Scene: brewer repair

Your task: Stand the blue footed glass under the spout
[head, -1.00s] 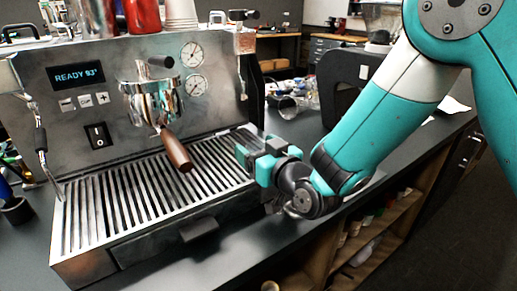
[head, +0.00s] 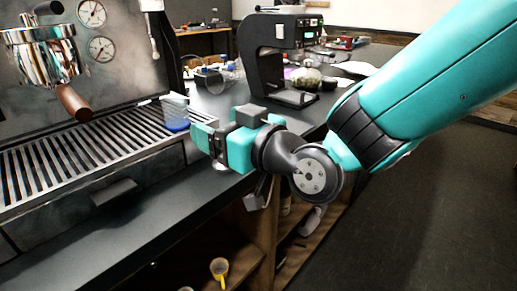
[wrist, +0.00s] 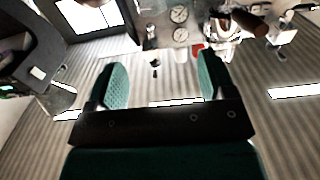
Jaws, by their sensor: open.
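A translucent glass with a blue lower part (head: 176,113), which looks like the blue footed glass, stands upright by the right end of the drip tray (head: 95,148) in the head view. Its foot is hidden. My gripper (head: 203,142) is open just in front and to the right of the glass; whether they touch cannot be told. The portafilter (head: 40,55) with its brown handle (head: 74,103) is on the machine at left; its spout is not clear. In the wrist view my open fingers (wrist: 157,85) show no glass clearly between them.
A steam wand (head: 152,32) hangs behind the glass. A black appliance (head: 262,60) stands on the counter behind my gripper, with a jar (head: 307,78) beside it. The counter's front edge runs below my gripper, above open shelves. The slatted tray is bare left of the glass.

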